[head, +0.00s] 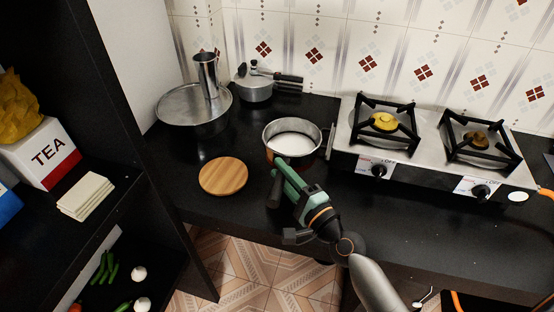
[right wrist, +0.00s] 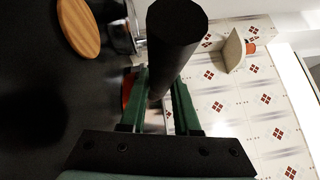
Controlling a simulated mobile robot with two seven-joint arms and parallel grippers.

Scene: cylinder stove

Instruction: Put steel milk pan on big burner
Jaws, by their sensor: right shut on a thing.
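The steel milk pan (head: 270,141) with white milk inside is at the middle of the black counter, left of the stove, and looks upright. I cannot tell whether its base touches the counter. My right gripper (head: 283,173) is at the pan's near side, shut on its black handle (head: 274,190). In the right wrist view the thick black handle (right wrist: 172,50) stands between the green fingers (right wrist: 163,105). The big burner (head: 383,122), with the larger yellow cap, is the left one on the stove (head: 430,166) and is empty. My left gripper is out of view.
A round wooden board (head: 223,177) lies left of the pan. A wide lidded pan (head: 180,103) and a small grey pot (head: 253,89) stand behind. The smaller burner (head: 477,139) is empty. The counter's front edge is close to my right arm.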

